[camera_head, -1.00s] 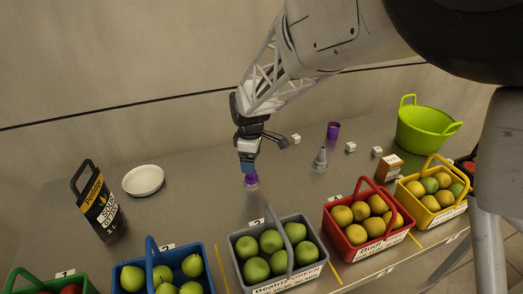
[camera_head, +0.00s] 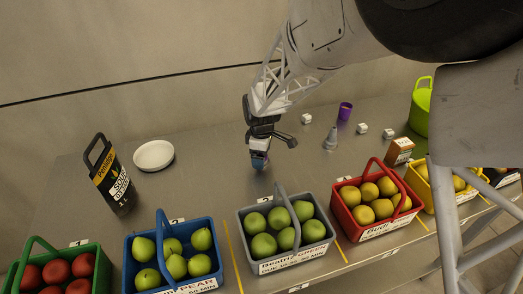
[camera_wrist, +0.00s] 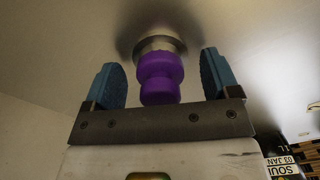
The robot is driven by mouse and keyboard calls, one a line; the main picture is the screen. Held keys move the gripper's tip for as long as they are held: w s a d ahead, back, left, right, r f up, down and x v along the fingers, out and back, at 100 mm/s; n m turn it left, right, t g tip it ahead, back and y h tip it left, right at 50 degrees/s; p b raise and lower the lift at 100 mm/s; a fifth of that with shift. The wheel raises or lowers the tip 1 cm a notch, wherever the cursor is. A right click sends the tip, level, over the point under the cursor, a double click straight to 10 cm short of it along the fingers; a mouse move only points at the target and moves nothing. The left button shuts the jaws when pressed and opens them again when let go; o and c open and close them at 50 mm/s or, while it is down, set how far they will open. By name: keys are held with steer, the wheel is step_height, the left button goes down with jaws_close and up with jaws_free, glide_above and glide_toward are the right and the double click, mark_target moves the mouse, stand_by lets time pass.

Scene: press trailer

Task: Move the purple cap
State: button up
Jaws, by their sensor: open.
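The purple cap (camera_wrist: 160,77) shows in the wrist view as a rounded, waisted piece with a grey metallic part behind it. It sits between the two blue fingers of my gripper (camera_wrist: 162,82), with a gap on both sides. In the head view my gripper (camera_head: 259,161) is low at the table, behind the grey basket. There the fingers hide most or all of the cap.
Baskets of fruit line the front: green, blue (camera_head: 128,250), grey (camera_head: 244,228), red (camera_head: 343,226) and yellow. A grey cone (camera_head: 331,141), a purple cup (camera_head: 345,111) and white cubes stand behind right.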

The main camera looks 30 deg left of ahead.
mark_target(297, 155)
steer(key=c, duration=1.1)
steer(key=shift+o, duration=0.2)
steer(key=shift+w+d, duration=0.15)
steer(key=shift+w+d+f, duration=0.2)
steer(key=shift+w+d, duration=1.9)
steer(key=shift+d, duration=0.15)
steer(key=shift+w+d+f, duration=0.15)
steer(key=shift+w+d, duration=1.95)
steer(key=shift+d, duration=0.15)
steer(key=o, duration=0.7)
steer(key=shift+c, duration=0.2)
steer(key=o, duration=0.4)
steer(key=shift+w+r, duration=0.1)
steer(key=shift+r, duration=0.15)
